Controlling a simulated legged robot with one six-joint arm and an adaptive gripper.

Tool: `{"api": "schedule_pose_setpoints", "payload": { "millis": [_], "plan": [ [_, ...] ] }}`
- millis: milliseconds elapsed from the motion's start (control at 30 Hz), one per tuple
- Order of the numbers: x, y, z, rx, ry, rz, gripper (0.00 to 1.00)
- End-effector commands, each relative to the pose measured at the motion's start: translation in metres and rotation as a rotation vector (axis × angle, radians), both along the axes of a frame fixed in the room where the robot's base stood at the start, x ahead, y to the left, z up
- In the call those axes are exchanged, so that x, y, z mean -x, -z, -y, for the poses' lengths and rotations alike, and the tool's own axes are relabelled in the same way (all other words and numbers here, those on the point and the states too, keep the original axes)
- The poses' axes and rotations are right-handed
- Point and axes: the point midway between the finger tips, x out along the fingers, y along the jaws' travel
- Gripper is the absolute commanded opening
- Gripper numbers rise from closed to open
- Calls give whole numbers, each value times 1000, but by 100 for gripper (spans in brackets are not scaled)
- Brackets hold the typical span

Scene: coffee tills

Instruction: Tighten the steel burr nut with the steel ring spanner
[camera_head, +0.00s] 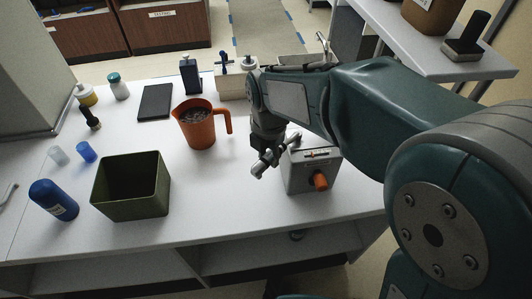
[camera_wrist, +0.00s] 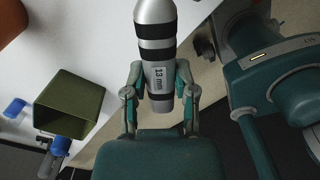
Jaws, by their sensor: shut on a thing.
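My gripper (camera_head: 266,148) is low over the white counter, just left of a grey metal box (camera_head: 299,176) with an orange knob (camera_head: 320,181) on its front. In the wrist view my gripper (camera_wrist: 160,70) is shut on the steel ring spanner (camera_wrist: 155,14), a thick silver handle with black bands and a "13 mm" label. The spanner's far end runs out of the top of that view. In the head view a small silver part of the spanner (camera_head: 259,169) shows by the fingers. I cannot make out the steel burr nut; the box top is partly hidden by my arm.
An orange jug (camera_head: 197,128) with dark contents stands behind left of my gripper. A black slab (camera_head: 155,101) lies behind. The counter between bin and grey box is clear.

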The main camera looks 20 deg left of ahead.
Motion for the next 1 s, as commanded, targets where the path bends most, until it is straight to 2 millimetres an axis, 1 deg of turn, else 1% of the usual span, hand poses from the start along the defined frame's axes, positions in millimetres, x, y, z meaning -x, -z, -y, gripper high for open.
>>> {"api": "schedule_pose_setpoints", "payload": {
  "millis": [33, 167, 200, 233, 267, 467, 800, 1000],
  "plan": [
    [0, 0, 2, 0, -9, 1, 0],
    [0, 0, 2, 0, -9, 1, 0],
    [0, 0, 2, 1, -9, 0, 18],
    [0, 0, 2, 1, -9, 0, 4],
    [0, 0, 2, 1, -9, 0, 0],
    [0, -1, 1, 0, -9, 1, 0],
    [0, -10, 1, 0, -9, 2, 0],
    [0, -11, 1, 0, -10, 1, 0]
  ]
}}
